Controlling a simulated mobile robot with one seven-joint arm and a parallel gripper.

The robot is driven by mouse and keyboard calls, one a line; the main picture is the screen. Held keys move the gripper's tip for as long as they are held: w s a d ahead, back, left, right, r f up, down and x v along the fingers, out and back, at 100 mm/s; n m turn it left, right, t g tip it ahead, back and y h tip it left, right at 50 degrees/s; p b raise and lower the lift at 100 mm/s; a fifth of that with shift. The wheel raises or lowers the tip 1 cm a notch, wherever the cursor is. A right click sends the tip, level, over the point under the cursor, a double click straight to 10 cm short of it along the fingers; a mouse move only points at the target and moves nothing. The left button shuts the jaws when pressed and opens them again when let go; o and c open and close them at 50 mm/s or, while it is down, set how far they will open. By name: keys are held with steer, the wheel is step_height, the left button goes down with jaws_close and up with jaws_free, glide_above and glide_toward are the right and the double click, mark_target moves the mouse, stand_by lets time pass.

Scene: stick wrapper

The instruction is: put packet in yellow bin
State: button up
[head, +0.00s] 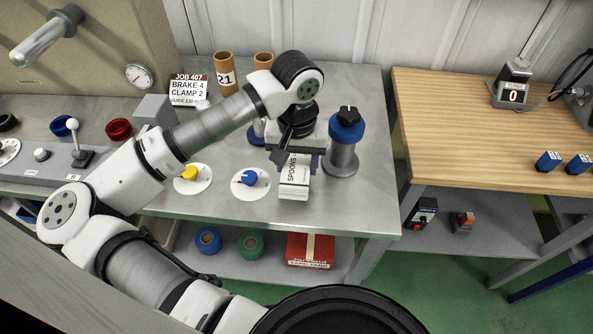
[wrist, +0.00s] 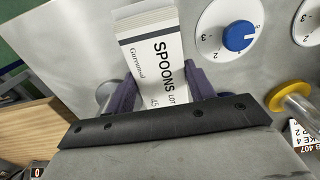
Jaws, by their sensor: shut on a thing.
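The packet (head: 293,188) is a white block labelled SPOONS, at the front of the steel bench in the head view. My gripper (head: 296,158) comes down over its back part, with a dark finger on each side. In the wrist view the packet (wrist: 152,45) lies between the two purple-grey fingers of my gripper (wrist: 160,88), which is shut on it. Its near end is hidden by the gripper body. Whether the packet touches the bench I cannot tell. No yellow bin shows in either view.
A blue-topped grey post (head: 343,145) stands just right of the packet. A blue knob dial (head: 250,182) and yellow knob dial (head: 192,178) are to the left. A wooden table (head: 480,130) stands right, across a gap. A red box (head: 310,250) lies on the shelf below.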

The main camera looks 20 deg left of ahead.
mark_target(296, 166)
step_height(296, 166, up, 17)
steer(key=b, duration=0.2)
steer(key=shift+f, duration=0.15)
